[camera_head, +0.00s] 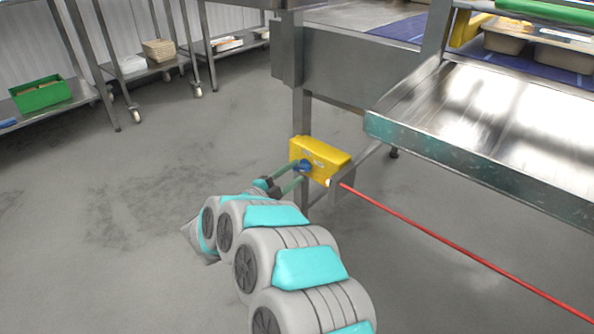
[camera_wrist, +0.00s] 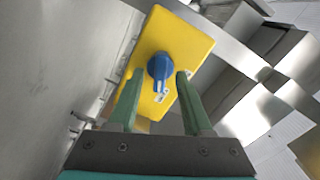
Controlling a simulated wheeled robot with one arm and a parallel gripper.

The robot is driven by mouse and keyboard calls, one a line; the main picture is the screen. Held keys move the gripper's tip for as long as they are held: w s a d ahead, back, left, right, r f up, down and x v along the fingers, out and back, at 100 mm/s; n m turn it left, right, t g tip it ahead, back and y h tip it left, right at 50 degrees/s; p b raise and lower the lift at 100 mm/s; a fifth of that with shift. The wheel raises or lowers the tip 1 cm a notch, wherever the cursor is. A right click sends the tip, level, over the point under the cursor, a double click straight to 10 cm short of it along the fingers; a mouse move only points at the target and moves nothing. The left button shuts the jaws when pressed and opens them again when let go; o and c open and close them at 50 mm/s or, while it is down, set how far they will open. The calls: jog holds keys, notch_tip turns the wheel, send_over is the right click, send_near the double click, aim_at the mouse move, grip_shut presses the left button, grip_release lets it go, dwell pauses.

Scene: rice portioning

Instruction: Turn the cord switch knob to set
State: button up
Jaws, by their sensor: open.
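The cord switch is a yellow box (camera_head: 324,157) fixed at the metal leg under the conveyor frame. A blue knob (camera_head: 304,166) sits on its face. In the wrist view the yellow box (camera_wrist: 184,45) fills the upper middle, and the blue knob (camera_wrist: 160,67) has a pointer part toward the bottom of the picture. My gripper (camera_head: 288,180) reaches to the knob side of the box. In the wrist view my gripper (camera_wrist: 160,75) is open, with one green finger on each side of the knob. I cannot tell whether the fingers touch it.
A red cord (camera_head: 450,255) runs from the box to the lower right. A steel chute (camera_head: 480,125) stands above and right of the box. Steel shelves with a green crate (camera_head: 41,94) stand at the back left. The grey floor (camera_head: 130,190) on the left is clear.

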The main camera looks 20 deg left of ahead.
jog(key=shift+x, duration=0.85)
jog(key=shift+c, duration=0.2)
grip_shut()
